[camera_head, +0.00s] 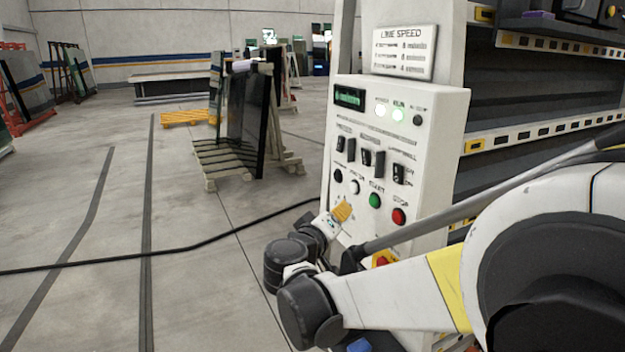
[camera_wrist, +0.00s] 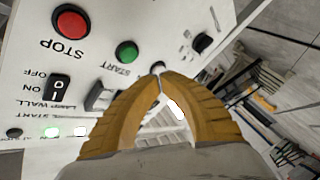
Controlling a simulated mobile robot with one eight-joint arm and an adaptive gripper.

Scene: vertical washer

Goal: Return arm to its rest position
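My gripper (camera_head: 342,211) is in front of the lower left of the white control panel (camera_head: 425,185), below its row of buttons. In the wrist view, its two yellow fingers (camera_wrist: 162,74) meet at the tips with a gap behind them and nothing held. The fingertips overlap the view of the white button (camera_wrist: 158,67); I cannot tell whether they touch the panel. My arm (camera_head: 395,295) reaches in from the right, bent low in front of the panel.
The panel has a red STOP button (camera_head: 399,216), a green START button (camera_head: 375,200), rocker switches and lit lamps (camera_head: 398,115). A black cable (camera_head: 215,238) crosses the floor. Glass on a wooden rack (camera_head: 245,120) stands behind left. The floor at left is largely clear.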

